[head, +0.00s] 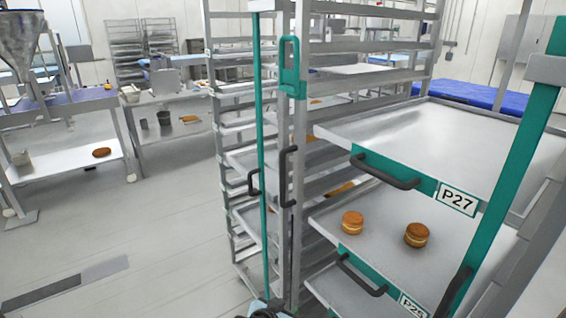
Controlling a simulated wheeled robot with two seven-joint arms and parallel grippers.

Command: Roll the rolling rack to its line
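A tall metal rack (300,140) with teal parts and black handles stands close in front of me, from the centre to the right edge. It holds wide trays with teal fronts, one labelled P27 (457,200). An upright black handle (288,176) is on its near left post. My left gripper (268,309) is only partly in view at the bottom edge, low beside the rack's left post. Its fingers are cut off, so its opening and any contact are unclear. My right gripper is not in view. A dark and light grey strip (42,291) lies on the floor at the left.
Two round filled pastries (416,235) sit on the tray below P27. Another grey rack (228,130) stands directly behind. Steel worktables (60,165) and a hopper (22,40) are at the left. The floor (150,235) left of the rack is clear.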

